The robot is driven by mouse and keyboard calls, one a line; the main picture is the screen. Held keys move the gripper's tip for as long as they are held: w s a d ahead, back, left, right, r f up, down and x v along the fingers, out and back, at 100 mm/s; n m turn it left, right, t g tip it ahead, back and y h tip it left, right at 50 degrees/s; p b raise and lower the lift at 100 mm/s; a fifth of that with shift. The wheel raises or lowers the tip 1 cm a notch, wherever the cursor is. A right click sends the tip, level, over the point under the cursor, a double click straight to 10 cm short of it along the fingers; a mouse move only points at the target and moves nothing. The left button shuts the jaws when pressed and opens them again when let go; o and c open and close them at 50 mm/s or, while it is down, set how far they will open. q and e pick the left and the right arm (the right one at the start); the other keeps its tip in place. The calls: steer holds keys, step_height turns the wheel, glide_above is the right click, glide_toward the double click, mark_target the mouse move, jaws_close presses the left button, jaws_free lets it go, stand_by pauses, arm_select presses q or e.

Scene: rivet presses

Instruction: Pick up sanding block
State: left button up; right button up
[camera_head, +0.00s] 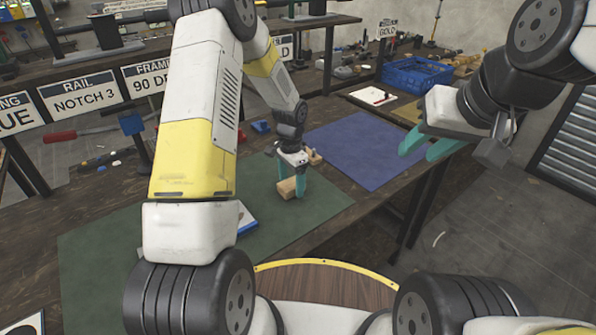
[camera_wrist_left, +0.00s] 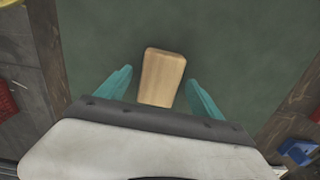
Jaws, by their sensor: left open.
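The sanding block is a small pale wooden block (camera_wrist_left: 162,76) lying on the green mat (camera_wrist_left: 230,40) in the left wrist view. It also shows in the head view (camera_head: 287,188), partly hidden by a finger. My left gripper (camera_wrist_left: 160,92) is open, with one teal finger on each side of the block and a gap visible on both sides. In the head view the left gripper (camera_head: 290,185) points down over the mat. My right gripper (camera_head: 428,146) hangs at the right, away from the mat, with its two teal fingers apart and nothing between them.
A blue mat (camera_head: 365,150) lies behind the green mat. A blue crate (camera_head: 418,76) and a white sheet (camera_head: 373,97) are farther back. A blue-and-white item (camera_head: 246,219) lies on the green mat, partly behind my left arm. Sign plates (camera_head: 80,95) stand at the left.

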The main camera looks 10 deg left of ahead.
arm_select(q)
steer(key=shift+f, duration=0.65)
steer(key=c, duration=1.4)
steer(key=shift+r, duration=0.15)
steer(key=shift+c, duration=0.2)
steer(key=shift+r, duration=0.6)
step_height(320, 180, up, 2)
steer(key=shift+r, duration=0.2)
steer(key=s, duration=0.5)
steer(key=s+d, duration=0.1)
steer(key=s, duration=0.4)
steer(key=s+r, duration=0.1)
steer(key=s, duration=0.5)
steer(key=shift+d, duration=0.15)
